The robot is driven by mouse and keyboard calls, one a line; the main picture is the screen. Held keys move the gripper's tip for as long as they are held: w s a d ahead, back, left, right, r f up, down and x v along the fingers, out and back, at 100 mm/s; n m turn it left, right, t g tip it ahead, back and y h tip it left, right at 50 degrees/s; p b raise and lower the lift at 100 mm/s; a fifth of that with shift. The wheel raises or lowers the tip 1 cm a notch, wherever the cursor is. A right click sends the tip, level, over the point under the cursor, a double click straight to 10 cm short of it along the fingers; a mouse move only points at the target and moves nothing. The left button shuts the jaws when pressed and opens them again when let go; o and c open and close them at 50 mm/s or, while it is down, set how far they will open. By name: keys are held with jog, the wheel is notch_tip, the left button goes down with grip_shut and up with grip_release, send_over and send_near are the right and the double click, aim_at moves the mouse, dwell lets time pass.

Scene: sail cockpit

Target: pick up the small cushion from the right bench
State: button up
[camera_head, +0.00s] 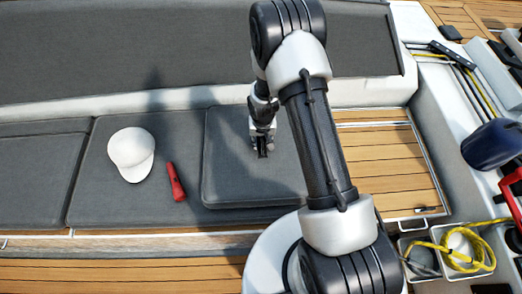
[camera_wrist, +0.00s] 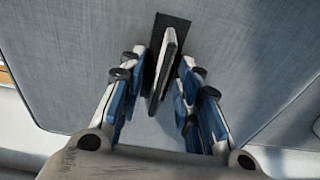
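The small cushion (camera_head: 228,168) is a dark grey square pad lying flat on the bench seat, near the middle of the head view. Its grey cloth fills most of the wrist view (camera_wrist: 75,60). A thin upright tab (camera_wrist: 169,55) with a dark strip beside it stands on the cushion. My gripper (camera_head: 262,150) points down over the cushion's upper right part. In the wrist view my gripper (camera_wrist: 158,88) is open, with its blue-and-white fingers on either side of the tab and gaps showing. Whether the fingertips touch the cloth is unclear.
A white cap (camera_head: 130,152) and a red torch-like object (camera_head: 176,181) lie on the seat pad left of the cushion. Bare wooden slats (camera_head: 385,160) lie to the right. A grey backrest (camera_head: 120,45) rises behind. Yellow rope (camera_head: 470,250) sits in a bin at lower right.

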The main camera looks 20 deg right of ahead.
jog(key=shift+c, duration=0.6)
jog(key=shift+f, duration=0.1)
grip_shut()
dwell(0.5)
